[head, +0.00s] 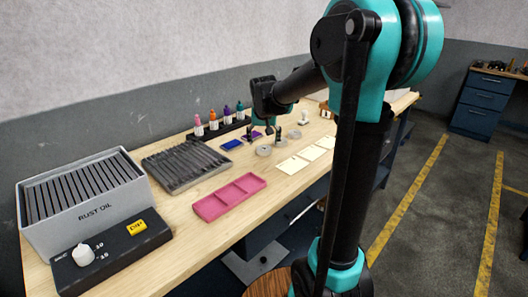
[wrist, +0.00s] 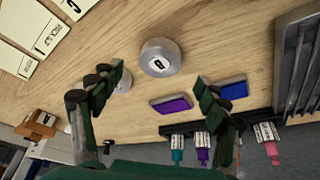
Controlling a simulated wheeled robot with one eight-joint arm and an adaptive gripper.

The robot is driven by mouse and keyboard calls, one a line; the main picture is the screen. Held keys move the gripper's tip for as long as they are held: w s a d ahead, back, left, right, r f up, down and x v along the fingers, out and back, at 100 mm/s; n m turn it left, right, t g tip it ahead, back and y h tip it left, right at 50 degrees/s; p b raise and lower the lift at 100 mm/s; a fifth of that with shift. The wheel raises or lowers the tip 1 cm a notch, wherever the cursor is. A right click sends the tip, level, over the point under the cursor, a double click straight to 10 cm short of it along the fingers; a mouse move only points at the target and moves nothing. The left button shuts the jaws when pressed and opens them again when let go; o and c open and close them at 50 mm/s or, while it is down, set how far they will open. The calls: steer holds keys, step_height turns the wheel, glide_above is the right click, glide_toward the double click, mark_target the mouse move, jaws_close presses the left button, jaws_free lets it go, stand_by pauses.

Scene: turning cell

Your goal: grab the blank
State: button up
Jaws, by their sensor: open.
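A short grey metal cylinder (wrist: 158,58) with a dark mark on its top stands on the bench, seen ahead of my fingers in the wrist view; it looks like a blank. It also shows in the head view (head: 264,151). A second grey round piece (wrist: 123,80) is partly hidden behind my left finger in the wrist view; it appears in the head view too (head: 294,134). My gripper (wrist: 156,88) is open, its fingers wide apart with nothing between them. In the head view my gripper (head: 265,131) hangs over the bench just behind the nearer cylinder.
Purple (wrist: 171,104) and blue pads (wrist: 229,88) lie near my right finger. Coloured bottles (head: 213,119) stand along the wall. A slotted dark rack (head: 186,164), a pink tray (head: 230,196), pale cards (head: 293,165) and a "RUST OIL" bin (head: 95,212) occupy the bench.

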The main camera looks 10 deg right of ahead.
mark_target(264, 148)
steer(key=x, duration=0.4)
steer(key=shift+f, duration=0.1)
steer(key=c, duration=1.3)
steer(key=shift+c, duration=0.2)
